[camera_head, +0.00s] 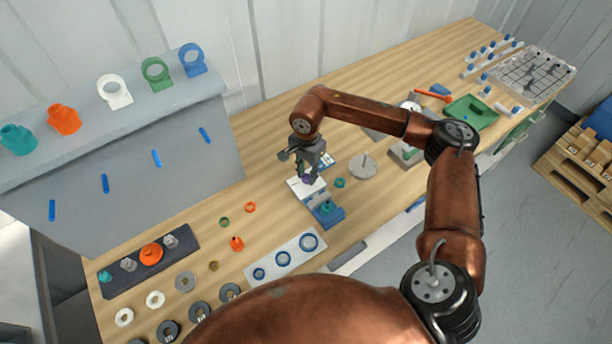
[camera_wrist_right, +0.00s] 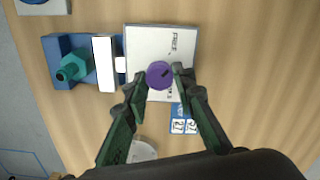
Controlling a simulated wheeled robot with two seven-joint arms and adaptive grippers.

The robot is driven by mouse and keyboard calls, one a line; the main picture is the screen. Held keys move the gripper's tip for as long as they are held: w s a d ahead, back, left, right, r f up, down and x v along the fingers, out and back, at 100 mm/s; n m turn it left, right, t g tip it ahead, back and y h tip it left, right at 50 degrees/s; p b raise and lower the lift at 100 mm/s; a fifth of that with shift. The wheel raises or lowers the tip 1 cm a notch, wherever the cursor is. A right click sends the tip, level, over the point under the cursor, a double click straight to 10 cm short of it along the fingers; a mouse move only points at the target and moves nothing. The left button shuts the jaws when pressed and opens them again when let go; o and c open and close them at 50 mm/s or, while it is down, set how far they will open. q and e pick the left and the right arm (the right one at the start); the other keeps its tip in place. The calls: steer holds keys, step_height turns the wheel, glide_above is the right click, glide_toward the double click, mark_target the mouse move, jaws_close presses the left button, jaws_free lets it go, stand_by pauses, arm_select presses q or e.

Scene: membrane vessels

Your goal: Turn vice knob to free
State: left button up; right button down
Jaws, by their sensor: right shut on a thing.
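The vice shows in the head view with a white box (camera_head: 299,188) and a blue base (camera_head: 331,217). A teal fitting (camera_wrist_right: 72,66) sits at its blue end in the wrist view, beside a white jaw plate (camera_wrist_right: 104,64). The purple vice knob (camera_wrist_right: 159,74) is on the white box, with a small dark mark on its face. The word FREE is printed above it; a lower label is partly hidden by a finger. My right gripper (camera_head: 306,172) is shut on the knob, its fingertips (camera_wrist_right: 158,78) on either side. My left gripper is not in view.
A grey shelf (camera_head: 110,170) with coloured fittings and rings stands at the left. A white board with blue rings (camera_head: 292,256) and loose rings lie in front. A metal disc with a pin (camera_head: 363,167) and a green tray (camera_head: 470,112) are to the right.

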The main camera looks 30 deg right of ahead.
mark_target(307, 176)
steer(key=shift+n+b, duration=0.4)
steer(key=shift+n, duration=0.3)
steer(key=c, duration=1.6)
jaws_free()
step_height(307, 176, up, 12)
